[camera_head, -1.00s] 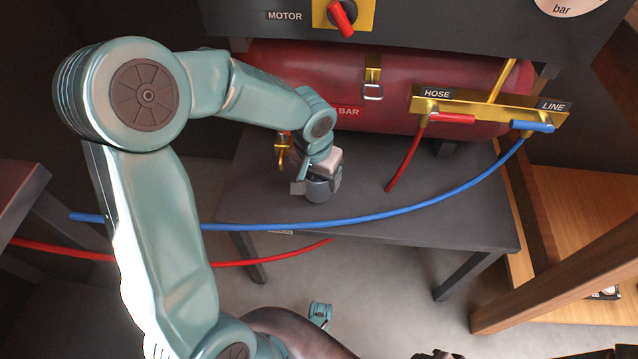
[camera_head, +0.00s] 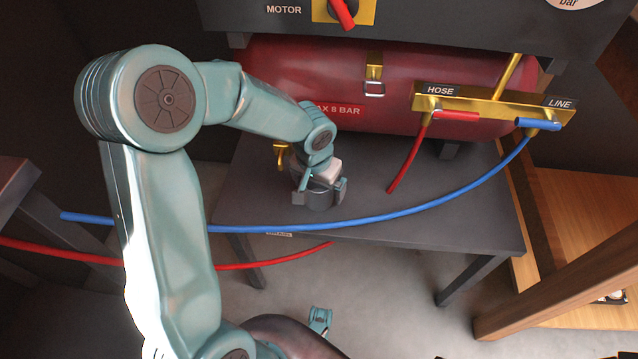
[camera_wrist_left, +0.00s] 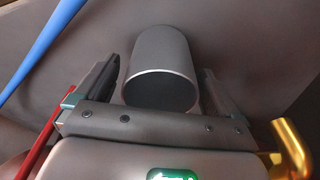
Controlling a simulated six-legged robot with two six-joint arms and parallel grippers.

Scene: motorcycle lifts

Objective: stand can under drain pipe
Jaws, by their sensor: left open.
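A dark grey can (camera_head: 318,203) stands on the grey bench under the red tank, toward the bench's front. My left gripper (camera_head: 320,188) is above it, with its fingers open on either side. In the left wrist view the can (camera_wrist_left: 161,55) shows between the fingers of my left gripper (camera_wrist_left: 160,85), with its pale round rim toward the camera and gaps at both sides. The brass drain pipe (camera_head: 281,155) is behind and left of the can, partly hidden by my arm. It shows at the lower right of the wrist view (camera_wrist_left: 291,148). The can is beside the pipe.
The red tank (camera_head: 440,70) overhangs the back of the bench (camera_head: 450,228). A blue hose (camera_head: 400,212) crosses the bench's front, close before the can. A red hose (camera_head: 405,163) hangs to its right. Bare bench top lies right of the can.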

